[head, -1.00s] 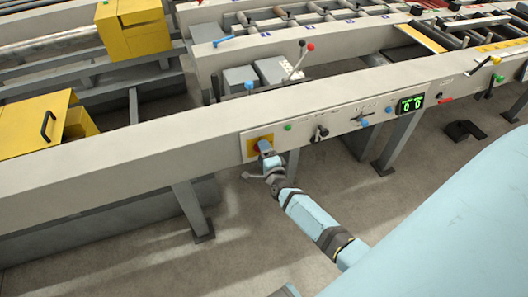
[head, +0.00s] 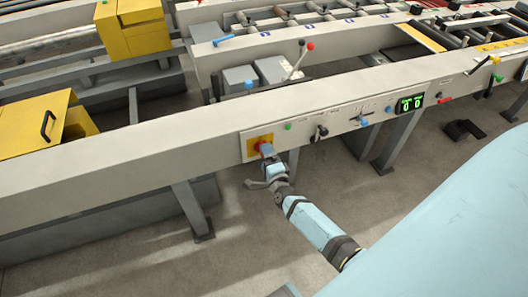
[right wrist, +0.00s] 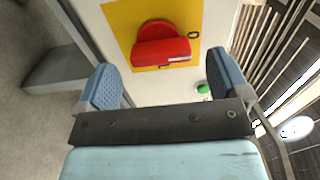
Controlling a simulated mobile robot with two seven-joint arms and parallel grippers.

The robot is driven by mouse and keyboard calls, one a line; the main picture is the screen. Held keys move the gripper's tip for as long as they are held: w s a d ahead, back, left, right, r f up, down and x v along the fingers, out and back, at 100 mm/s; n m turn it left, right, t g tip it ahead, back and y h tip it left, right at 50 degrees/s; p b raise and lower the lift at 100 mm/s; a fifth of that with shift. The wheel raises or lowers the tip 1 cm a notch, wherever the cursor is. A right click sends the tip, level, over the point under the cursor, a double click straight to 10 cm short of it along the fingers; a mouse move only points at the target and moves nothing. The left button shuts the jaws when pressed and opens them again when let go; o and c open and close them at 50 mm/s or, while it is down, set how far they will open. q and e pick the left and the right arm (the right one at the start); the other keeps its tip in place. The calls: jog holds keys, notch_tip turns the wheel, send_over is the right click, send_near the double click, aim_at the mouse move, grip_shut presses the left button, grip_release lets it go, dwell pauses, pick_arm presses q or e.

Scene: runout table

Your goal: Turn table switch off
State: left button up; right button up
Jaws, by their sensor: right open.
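The table switch (head: 259,143) is a red rotary handle on a yellow square plate (head: 251,151), set in the front face of the long beam. My left gripper is not in view.
A green button (right wrist: 203,88) sits beside the plate, near the right finger in the wrist view.

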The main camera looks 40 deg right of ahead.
jog(key=v, duration=1.1)
jog(key=shift+a, duration=0.1)
